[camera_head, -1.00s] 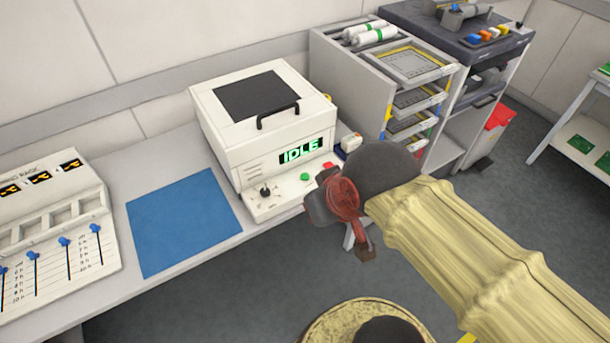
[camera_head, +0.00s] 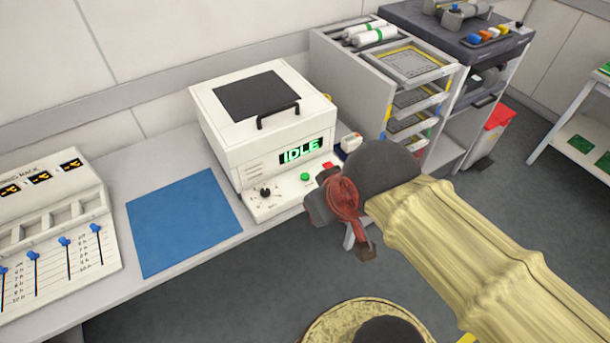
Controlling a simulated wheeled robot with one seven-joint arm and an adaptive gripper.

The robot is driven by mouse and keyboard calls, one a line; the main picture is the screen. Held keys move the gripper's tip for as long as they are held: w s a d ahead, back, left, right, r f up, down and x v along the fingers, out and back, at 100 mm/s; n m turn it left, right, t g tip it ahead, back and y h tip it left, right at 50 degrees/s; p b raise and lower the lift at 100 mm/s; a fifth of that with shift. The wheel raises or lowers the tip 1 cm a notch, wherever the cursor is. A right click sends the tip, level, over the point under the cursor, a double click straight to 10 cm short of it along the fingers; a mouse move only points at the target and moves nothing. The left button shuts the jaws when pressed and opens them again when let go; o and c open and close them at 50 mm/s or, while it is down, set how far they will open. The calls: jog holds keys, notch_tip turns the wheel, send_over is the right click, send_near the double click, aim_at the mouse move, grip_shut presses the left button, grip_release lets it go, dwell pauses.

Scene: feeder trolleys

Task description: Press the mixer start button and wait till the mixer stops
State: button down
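The mixer (camera_head: 215,130) is a white box with a dark lid window and a black handle. It stands on the bench with its lid down. Its display (camera_head: 300,151) reads IDLE in green. On its front ledge are a green button (camera_head: 305,177), a black knob (camera_head: 265,192) and a red control (camera_head: 327,166) partly beside my arm's end. My gripper (camera_head: 340,215) is in front of the ledge's right end, apart from the green button and to its lower right. Its fingertips are not clear enough to tell whether they are open.
A blue mat (camera_head: 183,222) lies left of the mixer. A rack with blue sliders (camera_head: 50,225) stands at far left. A shelf unit with trays (camera_head: 345,75) and a dark trolley (camera_head: 465,40) stand right.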

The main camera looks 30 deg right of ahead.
jog(key=w+d+f+g+h+p, duration=0.2)
jog(key=w+d+f+p, duration=0.3)
jog(key=d, duration=0.4)
jog(key=w+d+f+g+h+p, duration=0.15)
jog(key=w+d+f+p, duration=0.3)
jog(key=d, duration=0.45)
jog(key=w+d+f+n+t+p, duration=0.2)
jog(key=w+d+f+n+p, duration=0.1)
jog(key=w+d+f+n, duration=0.25)
jog(key=w+a+n+t+y, duration=0.4)
jog(key=w+a+n+y, duration=0.2)
jog(key=w+a, duration=0.5)
jog(key=shift+w+a+r+n+t, duration=0.3)
jog(key=shift+w+a+n+t, duration=0.1)
jog(key=shift+w, duration=0.8)
jog(key=shift+f, duration=0.1)
